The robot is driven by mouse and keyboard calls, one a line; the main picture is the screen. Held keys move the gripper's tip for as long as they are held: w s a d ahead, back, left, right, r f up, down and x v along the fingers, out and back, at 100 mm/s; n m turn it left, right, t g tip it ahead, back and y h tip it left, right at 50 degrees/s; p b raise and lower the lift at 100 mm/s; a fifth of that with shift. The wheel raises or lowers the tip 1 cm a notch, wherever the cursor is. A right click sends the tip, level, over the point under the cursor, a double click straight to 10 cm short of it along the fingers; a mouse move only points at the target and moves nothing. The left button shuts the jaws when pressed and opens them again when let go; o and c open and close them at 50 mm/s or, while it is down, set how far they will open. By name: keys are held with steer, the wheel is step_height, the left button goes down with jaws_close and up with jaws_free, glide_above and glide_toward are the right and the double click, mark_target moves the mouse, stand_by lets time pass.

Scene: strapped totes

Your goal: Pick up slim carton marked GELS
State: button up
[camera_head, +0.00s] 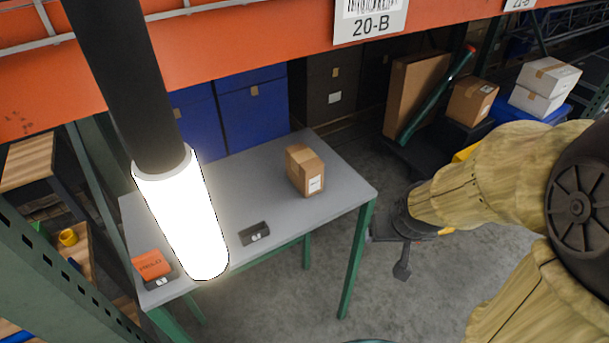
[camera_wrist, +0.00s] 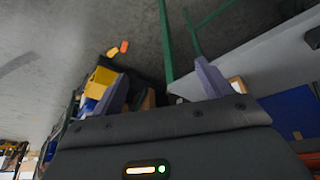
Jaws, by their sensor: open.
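A tall, narrow brown carton (camera_head: 304,172) stands upright on the grey table (camera_head: 340,180). It has a white label, too small to read. A low orange box (camera_head: 151,264) with dark lettering lies at the table's near left; I cannot read its word clearly, so I cannot tell which bears GELS. My gripper (camera_head: 402,255) is off the table's right side, apart from both. In the wrist view my gripper (camera_wrist: 160,88) has its fingers spread with nothing held. A brown patch (camera_wrist: 237,84) beside the right finger may be the carton, mostly hidden.
A bright lamp tube (camera_head: 185,225) hides part of the table. An orange shelf beam (camera_head: 230,40) crosses above. Blue totes (camera_head: 252,112) stand behind. Boxes (camera_head: 545,85) stand at back right.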

steer(key=w+a+f+n+t+y+b, duration=0.2)
steer(key=w+f+t+b, duration=0.1)
steer(key=w+t+b, duration=0.5)
steer(key=w+a+r+n+t+y+b, duration=0.1)
steer(key=a+r+n+t+y+b, duration=0.1)
steer(key=a+n+y+b, duration=0.2)
steer(key=a+y+b, duration=0.3)
steer(key=y+b, duration=0.1)
steer(key=b, duration=0.2)
steer(key=shift+r+n, duration=0.3)
steer(key=shift+r, duration=0.1)
steer(key=shift+a, duration=0.1)
steer(key=shift+y, duration=0.4)
steer(key=p+x, duration=0.2)
steer(key=p, duration=0.1)
steer(key=p+x, duration=0.2)
steer(key=p, duration=0.1)
steer(key=shift+w+r, duration=0.1)
steer(key=shift+r, duration=0.1)
